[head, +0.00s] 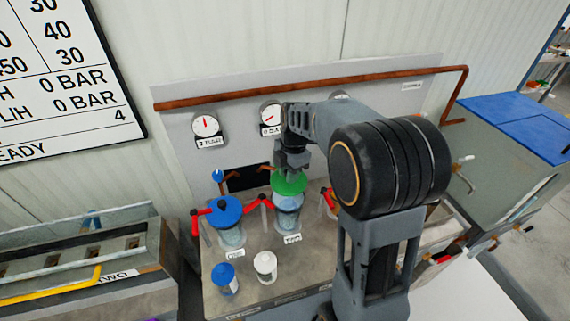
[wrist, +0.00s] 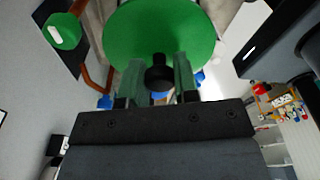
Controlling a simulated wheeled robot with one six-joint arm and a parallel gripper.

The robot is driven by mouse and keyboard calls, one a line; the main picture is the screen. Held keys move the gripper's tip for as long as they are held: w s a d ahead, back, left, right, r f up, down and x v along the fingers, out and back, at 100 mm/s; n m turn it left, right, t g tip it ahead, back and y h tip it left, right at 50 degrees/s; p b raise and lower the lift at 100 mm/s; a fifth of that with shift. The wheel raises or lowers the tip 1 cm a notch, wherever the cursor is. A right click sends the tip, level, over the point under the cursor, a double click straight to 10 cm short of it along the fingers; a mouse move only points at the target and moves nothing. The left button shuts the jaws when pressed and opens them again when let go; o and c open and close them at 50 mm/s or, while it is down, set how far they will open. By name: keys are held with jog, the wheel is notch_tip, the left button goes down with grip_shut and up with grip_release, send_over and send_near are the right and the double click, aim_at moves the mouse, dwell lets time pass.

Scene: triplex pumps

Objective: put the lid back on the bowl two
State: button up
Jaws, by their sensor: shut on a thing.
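A round green lid (head: 290,183) with a black knob is in my gripper (head: 292,163). In the wrist view the lid (wrist: 165,30) shows large, and the fingers of my gripper (wrist: 160,78) stand on both sides of its knob (wrist: 159,73). In the head view the lid is over bowl two (head: 287,220), a clear bowl with the label "TWO" in front of it. The lid looks roughly level and just above the rim. I cannot tell whether it touches the rim.
Bowl one (head: 230,236) with a blue lid (head: 225,209) stands to the left. Red-handled valves (head: 256,208) flank the bowls. A blue-capped jar (head: 224,278) and a white jar (head: 265,266) stand in front. Gauges (head: 206,126) are on the panel behind. My arm hides the right side.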

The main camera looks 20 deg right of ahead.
jog(key=shift+a+f+b, duration=0.1)
jog(key=shift+f+b, duration=0.5)
jog(key=shift+f, duration=0.25)
jog(key=shift+f+b, duration=1.7)
jog(key=shift+f, duration=0.6)
jog(key=shift+f, duration=0.15)
dwell(0.4)
jog(key=o, duration=1.5)
jog(key=shift+r, duration=0.2)
jog(key=shift+r+p, duration=2.3)
jog(key=shift+r, duration=1.05)
